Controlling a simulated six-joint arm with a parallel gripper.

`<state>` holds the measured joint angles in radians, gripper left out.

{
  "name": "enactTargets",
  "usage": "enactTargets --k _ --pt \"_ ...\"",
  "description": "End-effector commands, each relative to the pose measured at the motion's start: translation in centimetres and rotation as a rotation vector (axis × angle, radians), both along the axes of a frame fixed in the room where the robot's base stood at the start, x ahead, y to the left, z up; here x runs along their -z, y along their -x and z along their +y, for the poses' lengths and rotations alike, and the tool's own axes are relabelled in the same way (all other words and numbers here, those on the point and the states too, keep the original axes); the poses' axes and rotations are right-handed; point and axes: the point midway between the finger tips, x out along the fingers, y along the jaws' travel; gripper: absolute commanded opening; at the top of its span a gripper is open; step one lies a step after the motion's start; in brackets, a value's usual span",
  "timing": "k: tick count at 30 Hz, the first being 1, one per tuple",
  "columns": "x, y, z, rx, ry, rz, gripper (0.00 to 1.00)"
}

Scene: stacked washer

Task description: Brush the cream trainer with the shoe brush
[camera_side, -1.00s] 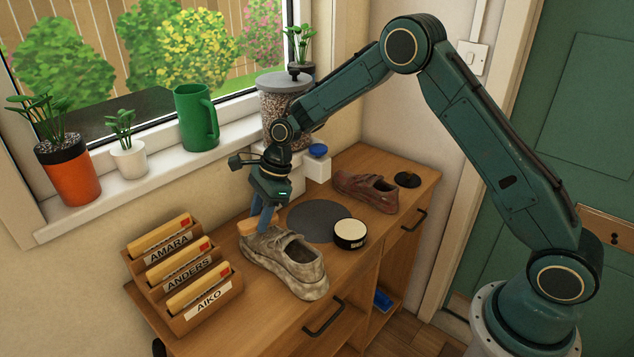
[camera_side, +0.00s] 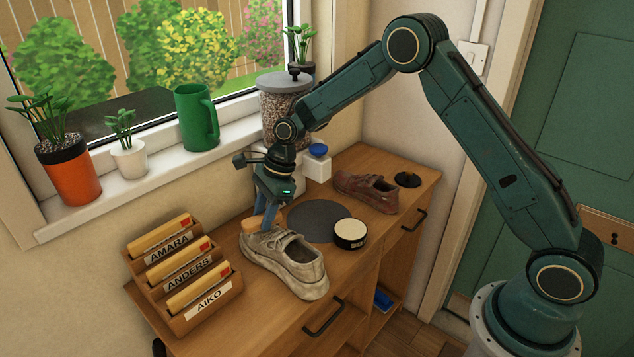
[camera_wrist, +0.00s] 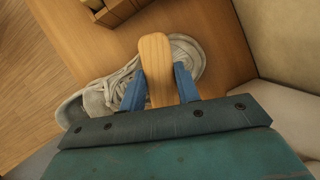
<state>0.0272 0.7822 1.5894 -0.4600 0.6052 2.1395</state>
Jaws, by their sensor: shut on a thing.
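The shoe brush (camera_side: 251,225) has a light wooden back. My gripper (camera_side: 267,218) is shut on it, the blue fingers pointing down at the far end of the trainer. In the wrist view the brush (camera_wrist: 155,62) lies between the two fingers, over the trainer (camera_wrist: 98,95). The bristles are hidden, so I cannot tell whether they touch the shoe.
A letter rack (camera_side: 190,290) with name labels stands left of the trainer. A round polish tin (camera_side: 350,234), a dark round mat (camera_side: 318,220) and a brown shoe (camera_side: 366,191) lie to the right. A grain dispenser (camera_side: 270,105) stands behind my gripper.

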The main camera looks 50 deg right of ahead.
Motion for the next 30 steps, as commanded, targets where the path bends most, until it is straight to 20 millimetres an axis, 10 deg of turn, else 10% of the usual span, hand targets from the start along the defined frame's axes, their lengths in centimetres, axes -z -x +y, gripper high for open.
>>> enactTargets --k 6,20,30 --pt "0.2 0.2 -2.1 0.003 0.000 0.001 0.11" --pt "-0.1 -0.2 2.2 -0.001 0.000 0.000 0.11" --pt "0.2 0.1 -1.3 0.002 0.000 0.001 0.11"
